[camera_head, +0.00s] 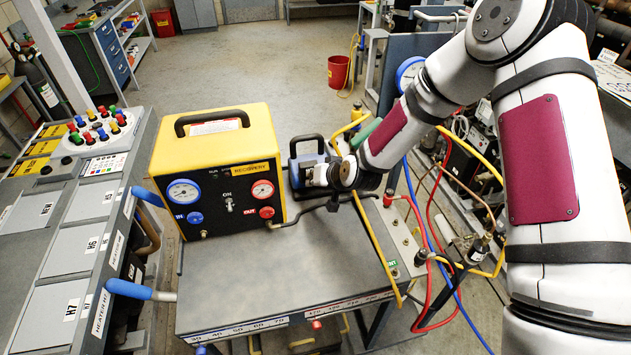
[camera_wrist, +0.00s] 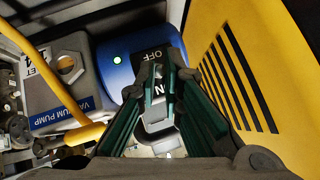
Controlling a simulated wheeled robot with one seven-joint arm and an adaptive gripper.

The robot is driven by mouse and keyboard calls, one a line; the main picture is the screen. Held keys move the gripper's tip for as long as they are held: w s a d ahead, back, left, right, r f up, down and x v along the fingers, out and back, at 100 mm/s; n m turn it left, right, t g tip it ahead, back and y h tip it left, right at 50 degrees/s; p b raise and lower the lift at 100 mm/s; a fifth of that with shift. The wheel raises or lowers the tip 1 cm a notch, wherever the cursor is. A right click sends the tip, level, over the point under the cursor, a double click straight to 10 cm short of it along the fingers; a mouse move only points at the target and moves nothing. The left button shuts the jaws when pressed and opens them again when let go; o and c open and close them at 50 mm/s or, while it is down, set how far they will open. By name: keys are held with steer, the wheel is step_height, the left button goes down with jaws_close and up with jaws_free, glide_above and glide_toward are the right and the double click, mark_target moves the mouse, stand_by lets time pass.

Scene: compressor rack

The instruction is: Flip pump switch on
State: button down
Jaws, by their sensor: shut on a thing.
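The vacuum pump is blue and grey. It shows in the head view (camera_head: 309,150), partly hidden behind my gripper, and from close up in the wrist view (camera_wrist: 116,66). A small green light glows on its blue end. The pump switch (camera_wrist: 157,117) is pale grey, beside a black plate marked OFF and ON. My gripper (camera_wrist: 163,72) has its green-edged fingers drawn together over this plate, shut on the switch. The fingers cover part of the switch, so I cannot tell its exact position. In the head view, my gripper (camera_head: 322,176) is at the pump's right front.
A yellow and black recovery unit (camera_head: 222,165) stands close to the pump on the grey cart top (camera_head: 270,272). A yellow hose (camera_wrist: 50,75) crosses the pump's left side in the wrist view. Red and blue hoses hang right of the cart. The front cart top is clear.

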steer(key=shift+w+a+r+g, duration=0.15)
steer(key=shift+r+g, duration=0.05)
steer(key=shift+g, duration=0.2)
steer(key=c, duration=1.7)
jaws_free()
steer(key=v, duration=1.2)
